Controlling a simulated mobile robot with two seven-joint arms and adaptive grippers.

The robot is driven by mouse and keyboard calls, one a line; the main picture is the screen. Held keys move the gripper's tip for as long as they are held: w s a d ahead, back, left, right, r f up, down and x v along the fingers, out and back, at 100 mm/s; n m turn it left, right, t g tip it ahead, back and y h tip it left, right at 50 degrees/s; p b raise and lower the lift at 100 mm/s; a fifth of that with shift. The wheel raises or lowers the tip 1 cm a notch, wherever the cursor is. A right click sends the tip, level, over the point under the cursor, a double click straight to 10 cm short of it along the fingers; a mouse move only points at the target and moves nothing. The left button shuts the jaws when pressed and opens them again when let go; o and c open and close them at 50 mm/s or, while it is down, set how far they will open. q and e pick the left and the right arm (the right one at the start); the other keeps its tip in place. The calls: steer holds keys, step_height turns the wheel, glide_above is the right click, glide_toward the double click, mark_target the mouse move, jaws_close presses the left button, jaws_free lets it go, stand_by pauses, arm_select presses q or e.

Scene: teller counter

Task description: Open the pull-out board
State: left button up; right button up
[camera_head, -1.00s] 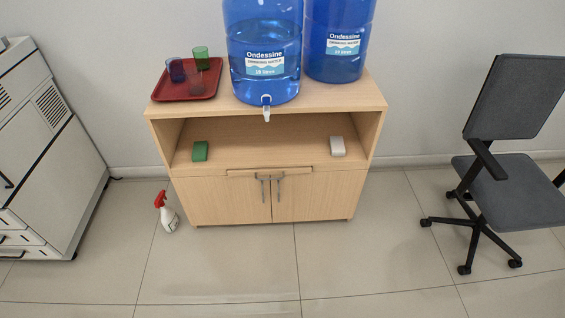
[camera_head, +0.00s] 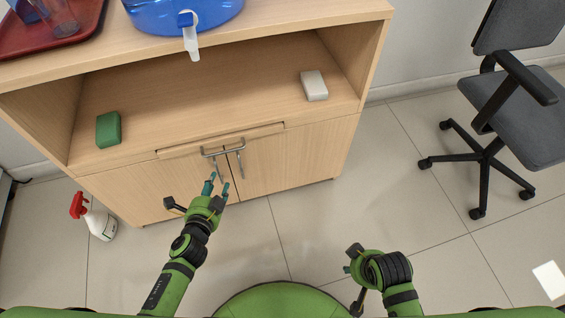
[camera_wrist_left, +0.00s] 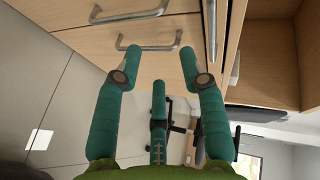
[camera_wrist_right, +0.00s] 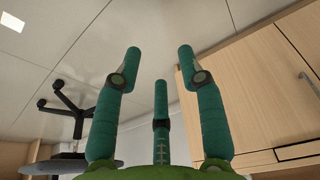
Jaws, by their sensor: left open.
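The pull-out board (camera_head: 185,150) is a thin wooden strip set in the cabinet front, between the open shelf and the two doors, and looks closed. Its grey bar handle (camera_head: 222,148) runs level along it; in the left wrist view this handle (camera_wrist_left: 211,30) is at the top, right of the fingers. My left gripper (camera_head: 217,186) is open and empty, just below the board handle and in front of the door handles. Its fingers (camera_wrist_left: 160,50) point at the cabinet front, apart from the board handle. My right gripper (camera_head: 350,260) is open and empty, low and away from the cabinet.
Two upright door handles (camera_head: 241,160) sit right below the board. The shelf holds a green block (camera_head: 108,129) and a white block (camera_head: 314,85). A spray bottle (camera_head: 100,222) stands left on the floor, an office chair (camera_head: 510,110) right. Floor before the cabinet is clear.

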mark_target(224, 152)
arm_select(q)
steer(key=w+r+b, duration=0.1)
steer(key=w, duration=0.2)
steer(key=w+d+r+m+t+b, duration=0.1)
steer(key=w, duration=0.2)
steer(key=w+d+r+m+t+b, duration=0.1)
steer(key=w, duration=0.2)
steer(key=shift+w+h, duration=0.1)
steer(key=shift+h, duration=0.3)
arm_select(e)
steer(key=v, duration=0.5)
steer(key=shift+w+r, duration=0.25)
arm_select(q)
jaws_close()
